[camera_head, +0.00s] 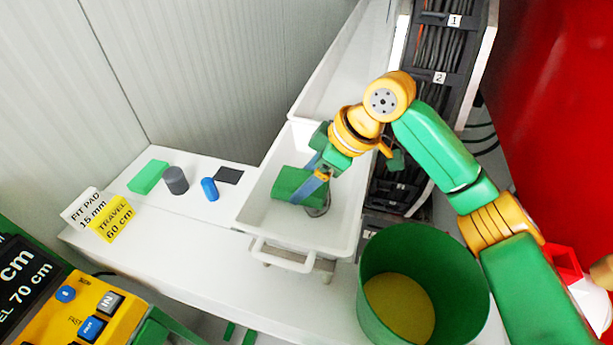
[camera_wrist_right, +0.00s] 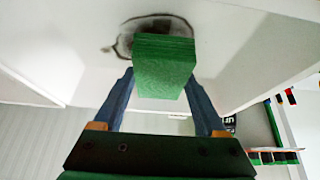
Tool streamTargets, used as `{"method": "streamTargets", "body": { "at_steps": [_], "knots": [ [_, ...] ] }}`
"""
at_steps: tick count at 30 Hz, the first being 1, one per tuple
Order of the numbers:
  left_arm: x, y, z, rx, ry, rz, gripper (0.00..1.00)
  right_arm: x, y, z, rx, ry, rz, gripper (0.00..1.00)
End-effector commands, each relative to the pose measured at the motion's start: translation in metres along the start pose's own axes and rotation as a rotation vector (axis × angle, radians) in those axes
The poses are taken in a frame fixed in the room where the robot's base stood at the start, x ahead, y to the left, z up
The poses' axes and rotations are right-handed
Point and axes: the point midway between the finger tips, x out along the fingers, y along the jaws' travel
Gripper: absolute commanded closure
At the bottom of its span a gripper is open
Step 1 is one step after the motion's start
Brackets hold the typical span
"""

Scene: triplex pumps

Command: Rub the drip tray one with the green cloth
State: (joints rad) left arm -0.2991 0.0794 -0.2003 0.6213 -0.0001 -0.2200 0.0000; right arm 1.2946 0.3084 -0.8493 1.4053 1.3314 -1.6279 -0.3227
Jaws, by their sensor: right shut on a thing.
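The green cloth (camera_head: 296,186), a folded block, is between the fingers of my right gripper (camera_head: 322,175), which is shut on it. It also shows in the right wrist view (camera_wrist_right: 165,66), between the two blue fingers. Gripper and cloth are inside the white drip tray (camera_head: 257,215), which has a handle at its front. A dark ring-shaped stain (camera_wrist_right: 122,42) is on the tray surface, partly hidden behind the cloth. I cannot tell whether the cloth touches the tray. My left gripper is out of view.
A large green bin (camera_head: 372,290) stands right of the tray. On the white bench are a green block (camera_head: 149,177), a grey cylinder (camera_head: 176,181), a blue capsule-shaped piece (camera_head: 209,189) and a dark pad (camera_head: 228,176). A yellow control box (camera_head: 60,325) is at lower left.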

Motion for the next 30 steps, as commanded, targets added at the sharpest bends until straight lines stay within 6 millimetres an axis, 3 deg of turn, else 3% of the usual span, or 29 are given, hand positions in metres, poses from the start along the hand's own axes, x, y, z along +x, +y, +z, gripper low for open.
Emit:
{"method": "streamTargets", "body": {
  "at_steps": [30],
  "knots": [
    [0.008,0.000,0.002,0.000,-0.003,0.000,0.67,0.017,0.000,0.010,0.000,0.000,0.000,0.70]
  ]
}}
